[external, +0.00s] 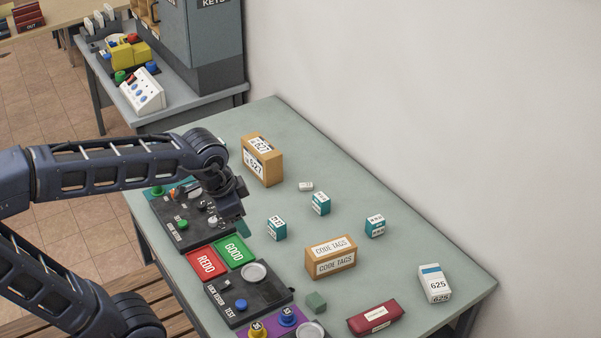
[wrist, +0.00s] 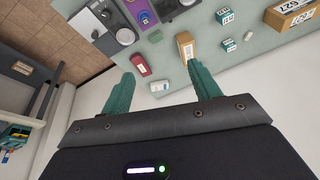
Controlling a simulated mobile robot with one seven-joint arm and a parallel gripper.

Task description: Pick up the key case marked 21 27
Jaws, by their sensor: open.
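Three small teal-and-white cases stand on the grey-green table: a left one (external: 277,228), a back one (external: 320,203) and a right one (external: 375,225). Their printed numbers are too small to read surely, so I cannot tell which is marked 21 27.
A CODE TAGS box (external: 331,257), a red case (external: 375,318), a white 625 box (external: 434,283) and a tall tan box (external: 262,160) stand around the cases. Red REDO (external: 206,263) and green GOOD (external: 235,251) pads lie at left. A wall borders the table.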

